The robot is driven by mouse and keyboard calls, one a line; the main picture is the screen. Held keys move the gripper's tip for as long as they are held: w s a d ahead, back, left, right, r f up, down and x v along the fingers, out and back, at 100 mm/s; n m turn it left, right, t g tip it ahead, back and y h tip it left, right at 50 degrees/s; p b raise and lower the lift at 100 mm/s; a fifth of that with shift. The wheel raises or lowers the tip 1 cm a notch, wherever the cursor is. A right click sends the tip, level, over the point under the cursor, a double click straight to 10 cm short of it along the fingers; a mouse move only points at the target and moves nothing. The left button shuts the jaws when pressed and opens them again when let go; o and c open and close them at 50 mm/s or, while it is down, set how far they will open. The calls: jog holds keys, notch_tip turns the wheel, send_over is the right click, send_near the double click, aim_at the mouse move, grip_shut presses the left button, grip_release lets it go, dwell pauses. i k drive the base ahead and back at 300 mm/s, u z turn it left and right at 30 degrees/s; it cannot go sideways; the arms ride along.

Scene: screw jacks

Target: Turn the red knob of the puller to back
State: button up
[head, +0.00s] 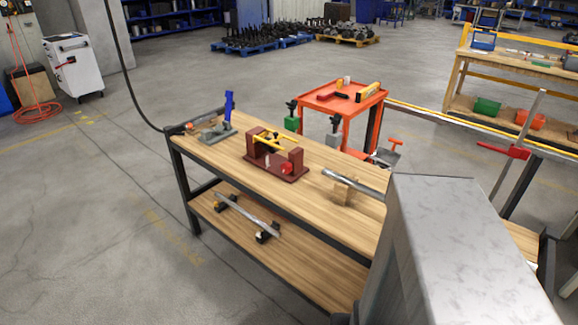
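The device that looks like the puller (297,160) stands on the wooden workbench (215,151), left of its middle. It has a dark red base with two upright blocks and a yellow bar across the top. A small bright red part (286,168) at its front right looks like the red knob; it is too small to tell which way it is turned. A small pale part shows between the blocks. My gripper is not in this view, and nothing of it shows near the puller.
A blue-handled grey tool (229,105) stands left of the puller. A metal bar (355,182) on a wooden block lies to its right. An orange cart (338,103) stands behind the bench. A large grey block (465,255) fills the right foreground. Floor left of the bench is clear.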

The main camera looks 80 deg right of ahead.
aim_at(287, 167)
jog(key=u, duration=0.05)
jog(key=i, duration=1)
jog(key=z, duration=0.05)
